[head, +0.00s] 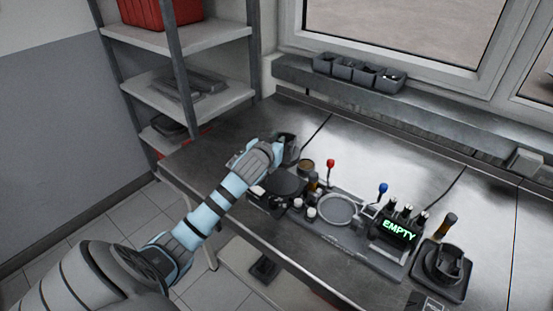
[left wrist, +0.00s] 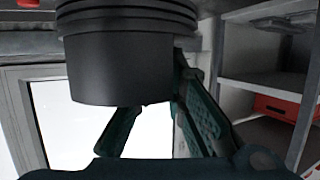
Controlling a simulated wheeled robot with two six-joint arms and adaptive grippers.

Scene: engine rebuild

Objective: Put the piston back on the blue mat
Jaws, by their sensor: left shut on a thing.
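The piston (left wrist: 118,65) is a dark grey cylinder with ring grooves, close up in the left wrist view. My left gripper (left wrist: 160,115) is shut on it, its dark teal fingers partly hidden behind it. In the head view my left gripper (head: 288,148) is over the far left part of the metal bench, mostly hidden by my own wrist. I cannot make out the piston clearly there. No blue mat can be made out in either view. My right gripper is not in view.
A grey fixture tray (head: 345,236) on the bench (head: 305,125) carries a round dish (head: 338,210), red and blue knobbed levers and an "EMPTY" display (head: 399,231). A dark tray (head: 462,287) with a part stands at right. Shelves (head: 200,103) stand at left; small bins (head: 358,72) line the sill.

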